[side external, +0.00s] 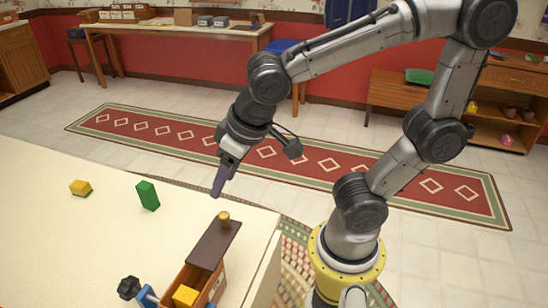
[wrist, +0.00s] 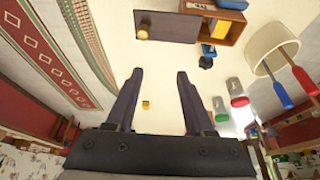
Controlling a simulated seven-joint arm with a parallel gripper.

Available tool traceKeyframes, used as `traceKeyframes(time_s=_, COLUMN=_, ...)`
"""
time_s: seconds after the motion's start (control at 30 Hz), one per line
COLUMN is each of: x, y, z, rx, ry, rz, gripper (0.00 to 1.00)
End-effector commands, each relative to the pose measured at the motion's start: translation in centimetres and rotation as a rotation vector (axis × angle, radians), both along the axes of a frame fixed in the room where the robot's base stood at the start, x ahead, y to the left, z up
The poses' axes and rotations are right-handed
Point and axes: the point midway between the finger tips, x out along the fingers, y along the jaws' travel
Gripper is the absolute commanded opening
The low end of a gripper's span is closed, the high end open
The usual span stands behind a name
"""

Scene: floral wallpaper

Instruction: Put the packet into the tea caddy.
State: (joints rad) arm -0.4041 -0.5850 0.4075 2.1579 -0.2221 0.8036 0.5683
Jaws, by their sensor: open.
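The tea caddy appears to be the wooden box (side external: 213,283) at the table's front edge, with a dark lid panel (side external: 216,243) bearing a round knob. A yellow block (side external: 185,296) sits inside its open part. A green packet-like block (side external: 148,195) stands on the table, and a small yellow block (side external: 80,188) lies further left; I cannot tell which is the packet. My gripper (side external: 219,192) is open and empty, above the table beyond the caddy. In the wrist view, a small yellow block (wrist: 146,104) shows far below between my fingers (wrist: 157,72), and the box (wrist: 234,31) is at the top.
A blue clamp-like thing with a black knob (side external: 129,287) is beside the box. In the wrist view, a pale container (wrist: 272,48) with red- and blue-handled tools and two capped containers (wrist: 238,95) stand at the right. The table's left side (side external: 60,240) is largely clear.

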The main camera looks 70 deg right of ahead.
Motion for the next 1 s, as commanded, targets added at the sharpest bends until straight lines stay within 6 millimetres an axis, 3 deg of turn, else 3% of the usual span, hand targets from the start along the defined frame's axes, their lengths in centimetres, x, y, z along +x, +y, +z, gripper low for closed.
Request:
traceKeyframes(time_s=0.03, x=-1.4, y=-2.2, z=1.0, rx=0.008, ry=-0.019, rz=-0.017, gripper=0.53)
traceKeyframes(time_s=0.1, x=-3.3, y=-4.0, z=1.7, rx=0.007, ry=-0.035, rz=-0.01, gripper=0.53)
traceKeyframes(time_s=0.33, x=-7.4, y=-6.4, z=2.3, rx=-0.005, ry=-0.082, rz=0.022, gripper=0.53)
traceKeyframes(time_s=1.0, x=-8.0, y=-6.6, z=2.3, rx=-0.011, ry=-0.09, rz=0.036, gripper=0.53)
